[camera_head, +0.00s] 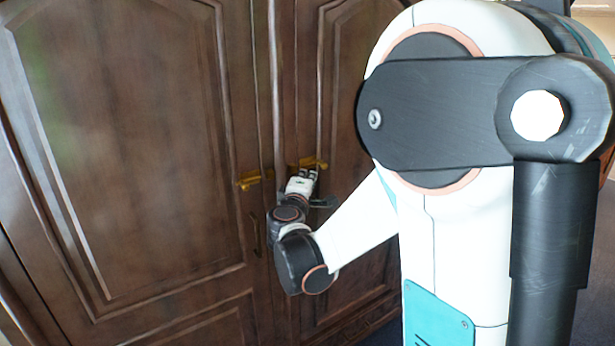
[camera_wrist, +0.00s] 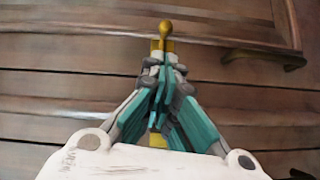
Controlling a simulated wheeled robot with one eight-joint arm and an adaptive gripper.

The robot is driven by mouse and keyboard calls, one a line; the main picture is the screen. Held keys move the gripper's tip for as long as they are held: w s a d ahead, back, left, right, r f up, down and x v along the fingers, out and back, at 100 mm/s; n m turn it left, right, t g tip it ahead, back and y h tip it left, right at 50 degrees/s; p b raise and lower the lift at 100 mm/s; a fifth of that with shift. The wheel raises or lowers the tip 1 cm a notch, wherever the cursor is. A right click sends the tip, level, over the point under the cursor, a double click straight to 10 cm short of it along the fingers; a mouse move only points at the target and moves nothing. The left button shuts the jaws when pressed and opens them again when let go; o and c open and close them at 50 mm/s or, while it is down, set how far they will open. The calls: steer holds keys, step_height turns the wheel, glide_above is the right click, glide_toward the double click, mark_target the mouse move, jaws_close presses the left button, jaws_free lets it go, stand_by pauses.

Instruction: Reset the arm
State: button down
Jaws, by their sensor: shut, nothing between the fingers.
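My gripper (camera_head: 303,176) is at the end of my arm, close in front of a brown wooden double-door cabinet. Its fingers are together, and nothing shows between them. In the wrist view the closed fingers (camera_wrist: 163,68) point at a gold handle (camera_wrist: 165,32). In the head view the right gold handle (camera_head: 308,163) is right at the fingertips. I cannot tell whether they touch it. Part of the gold fitting is hidden behind the fingers.
The left door (camera_head: 130,150) has its own gold handle (camera_head: 249,180), just left of my gripper. The right door (camera_head: 345,110) is partly hidden by my arm. Both doors look shut or nearly so. A dark curved pull (camera_wrist: 262,59) shows in the wrist view.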

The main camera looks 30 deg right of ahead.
steer(key=shift+v, duration=1.05)
steer(key=s+a+f+m+g+y, duration=0.3)
steer(key=s+a, duration=0.7)
steer(key=s, duration=0.4)
steer(key=s+a+f+m+g+y, duration=0.3)
steer(key=s+a+f+m+y, duration=0.2)
steer(key=s, duration=0.9)
steer(key=a+y, duration=0.3)
steer(key=a, duration=0.2)
steer(key=shift+s+a+y, duration=0.3)
steer(key=shift+s, duration=0.05)
